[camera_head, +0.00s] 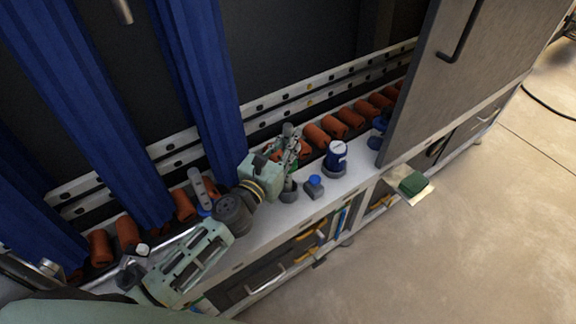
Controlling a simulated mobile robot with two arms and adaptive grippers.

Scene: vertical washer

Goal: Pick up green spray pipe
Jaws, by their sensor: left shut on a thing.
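My left arm reaches in from the lower left, and its gripper (292,146) is over the white ledge, just above a small dark grey base. The gripper is shut on the green spray pipe. A bit of green (298,164) shows between and behind the fingers, and the rest of the pipe is hidden by the gripper. I cannot tell whether the pipe touches the grey base below. My right gripper is not in view.
A blue and white canister (336,155) and a small blue-topped fitting (314,187) stand on the ledge (262,229) to the right. Orange rollers (350,117) run behind. Blue curtains (205,75) hang at left, and a grey door (463,66) stands at right.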

